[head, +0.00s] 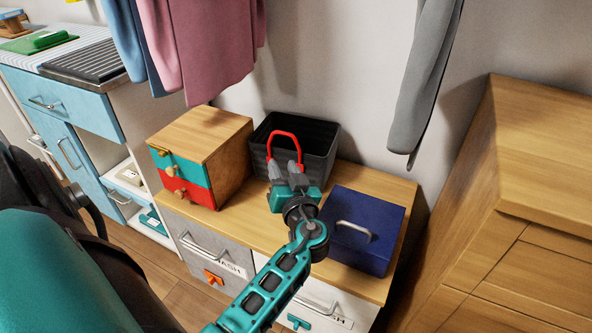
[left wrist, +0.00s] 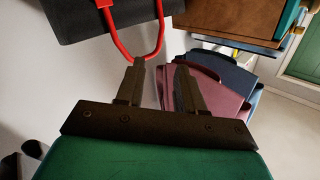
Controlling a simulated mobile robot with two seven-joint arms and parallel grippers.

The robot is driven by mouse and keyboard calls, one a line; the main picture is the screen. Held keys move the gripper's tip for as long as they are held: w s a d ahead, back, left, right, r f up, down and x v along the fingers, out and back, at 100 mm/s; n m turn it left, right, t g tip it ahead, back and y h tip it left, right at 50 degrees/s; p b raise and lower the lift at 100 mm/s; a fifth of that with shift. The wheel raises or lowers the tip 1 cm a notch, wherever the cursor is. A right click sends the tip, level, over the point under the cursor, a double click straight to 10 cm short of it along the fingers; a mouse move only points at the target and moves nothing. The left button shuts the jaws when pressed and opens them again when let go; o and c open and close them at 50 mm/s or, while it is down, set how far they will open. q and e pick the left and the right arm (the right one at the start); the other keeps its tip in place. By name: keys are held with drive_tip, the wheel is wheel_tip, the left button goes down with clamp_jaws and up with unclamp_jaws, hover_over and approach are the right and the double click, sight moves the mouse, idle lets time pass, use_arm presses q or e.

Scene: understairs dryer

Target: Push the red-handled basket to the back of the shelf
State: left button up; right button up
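The black basket (head: 318,138) stands at the back of the wooden shelf top (head: 245,228), near the wall. Its red handle (head: 284,136) is at the front side and also shows at the top of the left wrist view (left wrist: 150,49). My left gripper (head: 283,167) is directly in front of the basket, at the handle. In the left wrist view its two fingers (left wrist: 158,72) are apart with nothing clearly between them. The handle's lower bend is close to one fingertip; I cannot tell if they touch. My right gripper is not in view.
A small wooden drawer box (head: 203,150) stands left of the basket. A dark blue box (head: 362,228) with a grey handle stands at the front right. Clothes (head: 205,45) hang above on the left, and a grey garment (head: 425,80) on the right.

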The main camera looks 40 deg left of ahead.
sight(271, 139)
use_arm(q)
drive_tip(key=shift+a, duration=0.15)
drive_tip(key=b+x, duration=0.1)
drive_tip(key=x, duration=1.1)
drive_tip(key=shift+w+a, duration=0.25)
drive_tip(key=shift+a, duration=0.05)
drive_tip(key=shift+c, duration=0.2)
clamp_jaws()
